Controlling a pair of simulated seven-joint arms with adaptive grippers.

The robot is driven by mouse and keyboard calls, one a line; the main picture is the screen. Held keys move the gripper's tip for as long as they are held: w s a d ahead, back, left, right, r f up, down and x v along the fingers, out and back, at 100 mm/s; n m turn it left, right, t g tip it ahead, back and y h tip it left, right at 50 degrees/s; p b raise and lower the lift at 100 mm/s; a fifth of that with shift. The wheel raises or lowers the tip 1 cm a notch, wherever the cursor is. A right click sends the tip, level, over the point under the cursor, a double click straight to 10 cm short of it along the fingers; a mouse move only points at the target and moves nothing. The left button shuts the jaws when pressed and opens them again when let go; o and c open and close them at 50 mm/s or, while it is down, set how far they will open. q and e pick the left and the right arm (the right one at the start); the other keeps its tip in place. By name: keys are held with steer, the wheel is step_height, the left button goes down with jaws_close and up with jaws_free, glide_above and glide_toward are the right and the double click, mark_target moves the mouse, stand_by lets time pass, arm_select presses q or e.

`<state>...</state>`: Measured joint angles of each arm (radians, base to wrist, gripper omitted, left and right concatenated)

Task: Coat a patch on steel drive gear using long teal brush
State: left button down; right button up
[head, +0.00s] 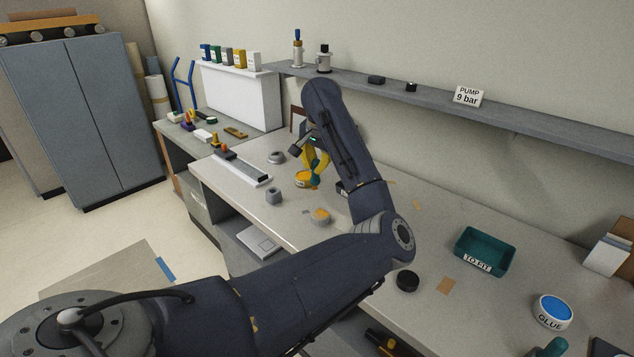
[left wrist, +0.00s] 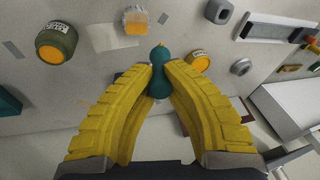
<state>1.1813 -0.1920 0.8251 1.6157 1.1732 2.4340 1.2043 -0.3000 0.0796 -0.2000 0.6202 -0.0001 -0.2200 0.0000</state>
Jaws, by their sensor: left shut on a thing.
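My left gripper (head: 314,172) has yellow fingers shut on the teal brush (head: 316,181). In the left wrist view the brush (left wrist: 158,72) stands between the fingertips (left wrist: 160,76); its bristle end is not clear. A yellow-orange pot (head: 303,180) is close beside the gripper and also shows in the left wrist view (left wrist: 199,62). A grey part with an orange patch on top (head: 320,216) lies nearer the front edge; I cannot tell surely whether it is the steel drive gear. Plain grey round parts (head: 273,195) (head: 276,157) stand to the left. My right gripper is not visible.
A dark pot with orange contents (left wrist: 56,42) stands at the left wrist view's left. A teal tray marked TO FIT (head: 484,252), a GLUE pot (head: 552,312) and a black round thing (head: 407,281) are on the right bench. A wall shelf (head: 440,93) runs behind.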

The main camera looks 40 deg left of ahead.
arm_select(q)
steer(key=shift+s+f, duration=0.95)
steer(key=shift+f, duration=2.5)
steer(key=shift+d+f, duration=0.7)
steer(key=shift+d, duration=2.2)
steer(key=shift+a, duration=3)
step_height(320, 180, up, 8)
steer(key=shift+r, duration=0.15)
steer(key=shift+w+a+r, duration=0.1)
